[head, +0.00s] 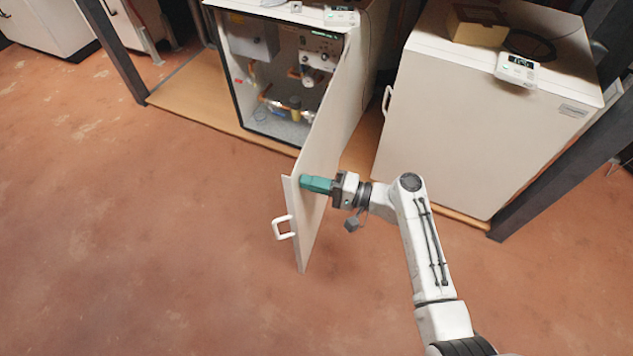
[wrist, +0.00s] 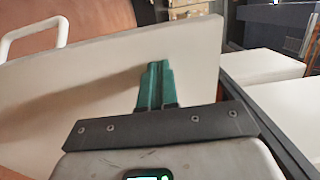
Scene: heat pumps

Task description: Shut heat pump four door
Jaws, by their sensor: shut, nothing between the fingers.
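The heat pump with the open door (head: 300,215) stands at the top middle of the head view, its cabinet interior (head: 285,75) exposed with pipes and gauges inside. The door swings out towards me, with a white handle (head: 283,228) near its free edge. My gripper (head: 304,183) has teal fingers, shut and empty. Its tips are at the door's right-hand face, close to the free edge; they look to touch it, but I cannot be sure. In the wrist view, the fingers (wrist: 156,72) point at the white door panel (wrist: 90,95), and the handle (wrist: 35,33) shows at top left.
A closed white heat pump (head: 480,120) stands to the right, with a cardboard box (head: 476,25) and a small device (head: 517,68) on top. Dark posts (head: 112,50) frame the units. The red floor (head: 130,230) left of the door is clear.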

